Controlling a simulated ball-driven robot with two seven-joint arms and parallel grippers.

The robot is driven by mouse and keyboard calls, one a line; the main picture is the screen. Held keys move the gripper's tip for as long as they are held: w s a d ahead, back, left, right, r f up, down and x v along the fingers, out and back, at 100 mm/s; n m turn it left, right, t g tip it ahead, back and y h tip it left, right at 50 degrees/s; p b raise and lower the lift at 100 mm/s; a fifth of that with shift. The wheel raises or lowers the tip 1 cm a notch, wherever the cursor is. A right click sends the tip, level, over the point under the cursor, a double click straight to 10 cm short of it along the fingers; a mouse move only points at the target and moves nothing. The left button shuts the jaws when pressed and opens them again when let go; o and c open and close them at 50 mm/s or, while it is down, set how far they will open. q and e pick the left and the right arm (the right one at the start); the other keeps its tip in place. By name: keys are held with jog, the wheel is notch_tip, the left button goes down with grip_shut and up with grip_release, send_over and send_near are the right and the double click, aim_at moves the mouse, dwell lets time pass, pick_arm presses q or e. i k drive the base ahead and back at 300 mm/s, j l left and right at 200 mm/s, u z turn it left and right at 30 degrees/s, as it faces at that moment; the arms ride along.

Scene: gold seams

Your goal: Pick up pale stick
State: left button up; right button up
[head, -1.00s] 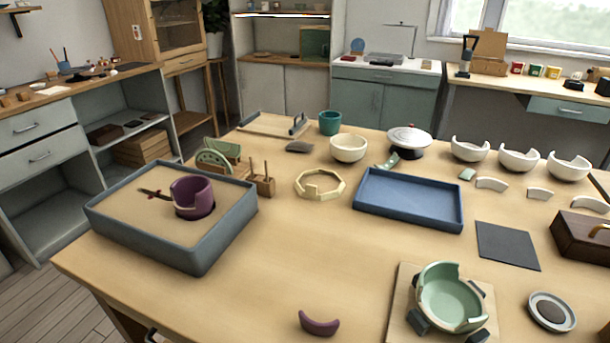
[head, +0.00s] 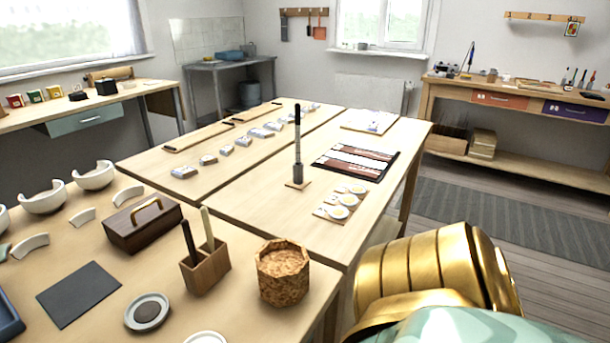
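A pale stick (head: 207,229) stands nearly upright, slightly tilted, in a small wooden holder (head: 206,272) near the front of the near table. A dark stick (head: 189,241) stands in the same holder, just left of the pale one. The lower ends of both sticks are hidden inside the holder. A gold and mint-green part of my own arm fills the lower right, apart from the holder. Neither gripper's fingers are in view.
A cork-like pot (head: 283,275) stands close to the right of the holder. A dark wooden box (head: 143,223) with a gold handle is behind left. A round grey dish (head: 147,312) and a dark mat (head: 79,294) lie to the left. Another table stands behind.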

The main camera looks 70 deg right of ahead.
aim_at(206, 221)
jog(key=z, duration=1.4)
jog(key=u, duration=0.5)
